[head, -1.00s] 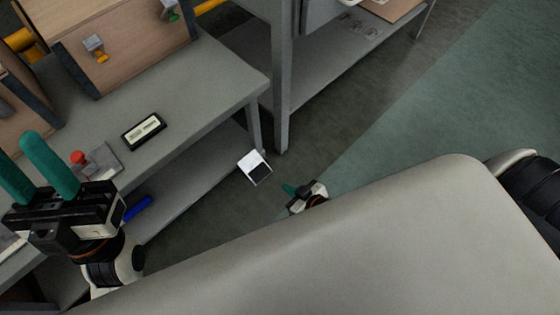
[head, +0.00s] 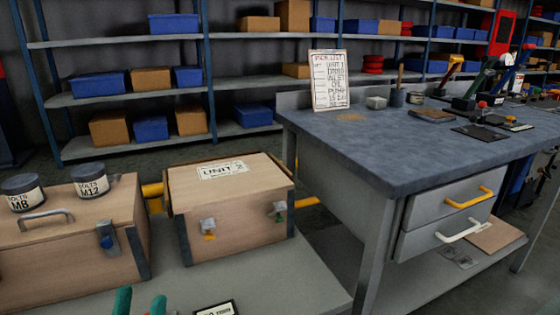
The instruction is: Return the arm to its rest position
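My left gripper (head: 140,303) shows only as two teal fingertips at the bottom edge, left of centre. The fingertips stand apart with nothing seen between them. They are in front of the wooden boxes, over the near part of the grey bench (head: 285,278). The rest of the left arm is below the picture. My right gripper and arm are not in view.
A wooden box labelled UNIT 2 (head: 187,226) and another wooden box (head: 75,252) with bolt tins stand on the bench. A workbench (head: 360,150) with drawers, one yellow-handled (head: 466,198), stands right. Shelves (head: 130,97) line the back.

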